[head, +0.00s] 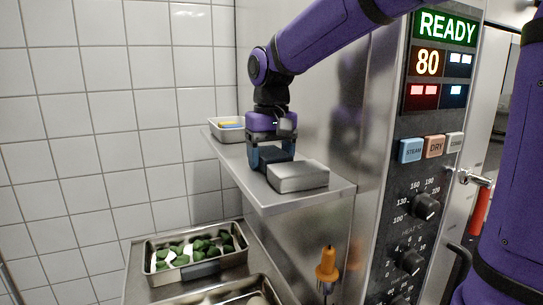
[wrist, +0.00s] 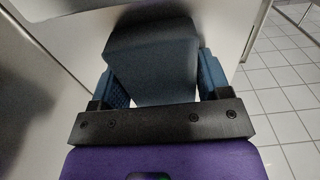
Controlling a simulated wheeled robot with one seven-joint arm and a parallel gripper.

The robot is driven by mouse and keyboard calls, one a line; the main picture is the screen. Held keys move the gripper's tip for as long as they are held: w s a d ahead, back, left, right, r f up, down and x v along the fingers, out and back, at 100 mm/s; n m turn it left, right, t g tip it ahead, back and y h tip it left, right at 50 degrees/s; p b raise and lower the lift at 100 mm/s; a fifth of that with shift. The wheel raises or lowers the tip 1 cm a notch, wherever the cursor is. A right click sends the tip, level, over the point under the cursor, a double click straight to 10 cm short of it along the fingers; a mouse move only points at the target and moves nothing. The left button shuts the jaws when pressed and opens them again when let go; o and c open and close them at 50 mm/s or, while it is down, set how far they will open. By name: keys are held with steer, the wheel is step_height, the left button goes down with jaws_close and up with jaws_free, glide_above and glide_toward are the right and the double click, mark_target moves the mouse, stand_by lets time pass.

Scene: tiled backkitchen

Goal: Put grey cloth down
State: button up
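The grey cloth (head: 298,176) is a thick folded block near the front end of the metal shelf (head: 262,197). In the wrist view the cloth (wrist: 152,62) fills the space between my two blue finger pads. My gripper (head: 270,157) points down over the shelf at the back end of the cloth and appears closed on it. In the wrist view my gripper (wrist: 163,90) has one pad along each side of the cloth. The cloth is at or just above the shelf top; its underside is hidden.
A tray with a yellow and a blue item (head: 231,124) stands farther back on the shelf. Below are a pan of green and white pieces (head: 196,268) and an orange-handled tool (head: 327,265). The steam oven panel (head: 425,160) stands close on the right.

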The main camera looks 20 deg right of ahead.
mark_target(271, 152)
steer(key=shift+o, duration=1.1)
steer(key=shift+s+f, duration=0.1)
steer(key=shift+f, duration=0.3)
steer(key=shift+r, duration=0.15)
step_height(271, 152, up, 13)
